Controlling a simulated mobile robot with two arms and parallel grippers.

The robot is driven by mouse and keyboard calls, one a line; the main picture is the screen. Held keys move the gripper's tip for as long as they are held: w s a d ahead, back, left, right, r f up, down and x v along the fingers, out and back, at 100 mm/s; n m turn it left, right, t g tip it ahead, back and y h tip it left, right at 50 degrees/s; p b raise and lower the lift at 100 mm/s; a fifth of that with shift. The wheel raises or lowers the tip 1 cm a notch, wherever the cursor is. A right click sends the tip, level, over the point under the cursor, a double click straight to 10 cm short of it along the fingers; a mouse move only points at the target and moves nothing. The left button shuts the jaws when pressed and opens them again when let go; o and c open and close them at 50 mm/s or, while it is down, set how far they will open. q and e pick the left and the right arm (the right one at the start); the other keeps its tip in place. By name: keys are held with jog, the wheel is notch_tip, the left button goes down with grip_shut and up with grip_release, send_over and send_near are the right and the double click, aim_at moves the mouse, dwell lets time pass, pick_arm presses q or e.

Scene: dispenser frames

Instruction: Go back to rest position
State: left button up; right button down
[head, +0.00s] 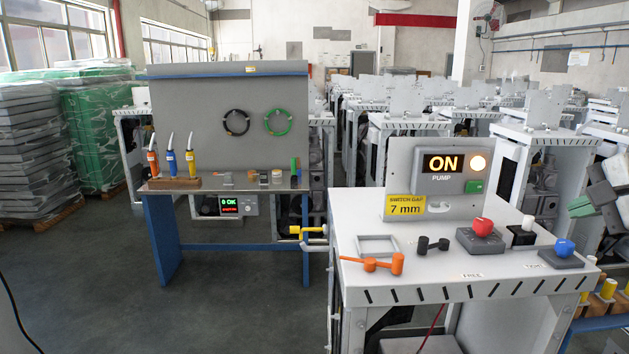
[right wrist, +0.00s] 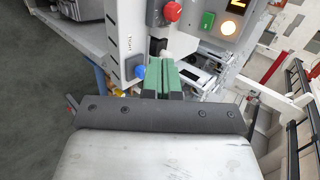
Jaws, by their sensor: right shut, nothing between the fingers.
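My right gripper (head: 581,207) shows at the right edge of the head view, raised beside the white dispenser frame (head: 400,265). Its green fingertips are together with nothing between them; they also show in the right wrist view (right wrist: 162,76). The fingers are apart from the frame's top. Past them in the wrist view are a blue knob (right wrist: 140,72), a red knob (right wrist: 172,12) and a green switch (right wrist: 207,20). My left gripper is not in view.
The frame carries a lit "ON" pump panel (head: 446,165), a red knob (head: 483,227), a blue knob (head: 564,247) and an orange handle (head: 385,264). A blue-legged workbench (head: 165,240) stands behind left. The floor (head: 110,290) at front left is clear.

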jog(key=a+f+m+t+y, duration=0.1)
jog(key=a+f+m+y, duration=0.25)
jog(key=a+y, duration=0.65)
jog(key=a+f+m+t+y, duration=0.1)
jog(key=a+f+m+y, duration=0.35)
jog(key=a, duration=1.05)
jog(key=s+d+f+n+t+h, duration=0.1)
jog(key=s+d+f+n+h, duration=0.15)
jog(key=f+n+h, duration=0.65)
jog(key=s+d+f+n+h, duration=0.25)
jog(key=f+n, duration=0.45)
jog(key=n, duration=0.6)
jog(key=s+d+f+n+t+h, duration=0.15)
jog(key=d+f+n+h, duration=0.25)
jog(key=f+n+h, duration=0.55)
jog(key=s+a+f+m+g+y, duration=0.25)
jog(key=s+f+g, duration=0.25)
jog(key=s, duration=0.5)
jog(key=s+a+f+m+g+y, duration=0.1)
jog(key=s+f+m+g+y, duration=0.15)
jog(key=s+f+g, duration=0.55)
notch_tip(320, 180, down, 22)
jog(key=s+t, duration=0.1)
jog(key=s+d+f+g, duration=0.1)
jog(key=s+d+f, duration=0.2)
jog(key=s+f, duration=1.4)
